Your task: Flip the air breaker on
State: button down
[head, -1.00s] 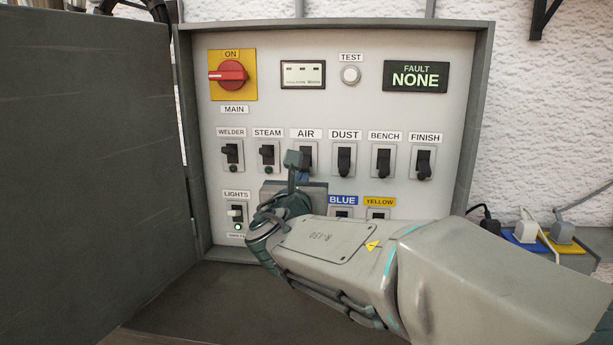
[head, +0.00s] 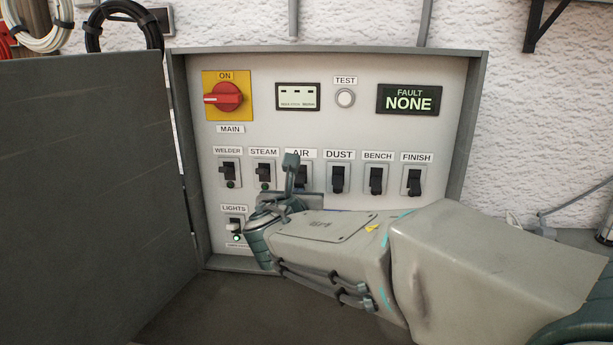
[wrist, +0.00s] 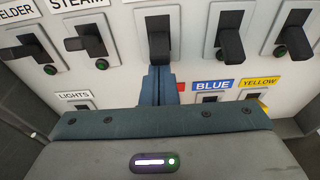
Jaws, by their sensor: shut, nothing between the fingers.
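The air breaker (head: 302,177) is a black lever on a grey plate under the AIR label, partly hidden by my fingers in the head view. In the wrist view the air breaker (wrist: 159,42) shows its lever pointing down; its lamp is hidden. My gripper (head: 291,160) is shut and empty, its fingertips overlapping the lower left of the AIR label in the head view. In the wrist view the gripper's fingers (wrist: 159,78) stand just below the lever's end, very close; I cannot tell whether they touch it.
Steam (head: 264,174) and dust (head: 338,179) breakers flank the air one closely. The red main switch (head: 228,97) is at upper left, and the fault display (head: 408,100) reads NONE. The open cabinet door (head: 85,190) stands at left. The lights switch (head: 235,224) has a lit green lamp.

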aim_at(298, 182)
jog(key=r+g+p, duration=0.1)
jog(key=p, duration=0.3)
jog(key=shift+s+r+g, duration=0.1)
jog(key=shift+r+g, duration=0.2)
jog(key=shift+r, duration=0.05)
jog(key=g+p, duration=0.1)
jog(key=p, duration=0.1)
jog(key=shift+r+p, duration=0.2)
jog(key=shift+p, duration=0.2)
jog(key=shift+f, duration=0.25)
jog(key=shift+r, duration=0.1)
jog(key=shift+r+p, duration=0.5)
jog(key=shift+r, duration=0.25)
jog(key=shift+s+f, duration=0.1)
jog(key=shift+f, duration=0.05)
